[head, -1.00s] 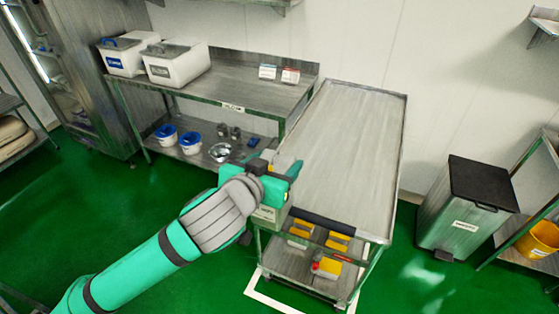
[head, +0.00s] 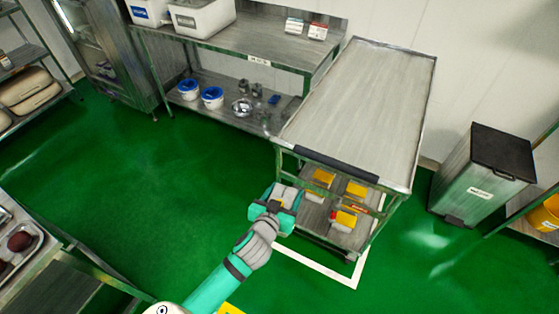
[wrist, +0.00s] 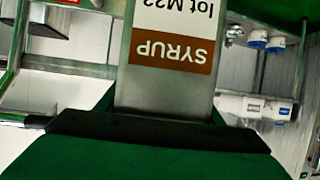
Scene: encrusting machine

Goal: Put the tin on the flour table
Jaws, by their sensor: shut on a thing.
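My gripper (head: 280,197) is shut on a grey tin with a white and brown label that reads SYRUP (wrist: 175,45). The label is upside down in the wrist view. In the head view the tin is small and mostly hidden by my gripper, at the front left of a steel cart. The likely flour table is the steel table (head: 215,42) at the back left, with a small label on its front edge that is too small to read surely. The tin is apart from it, in front and to the right.
The steel cart (head: 360,105) has a bare top, a dark handle and yellow-topped packs below. White bins (head: 203,18) and small boxes (head: 317,31) stand on the back table; blue-lidded tubs (head: 212,98) are on its lower shelf. A lidded waste bin (head: 485,180) stands right. Green floor is clear at left.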

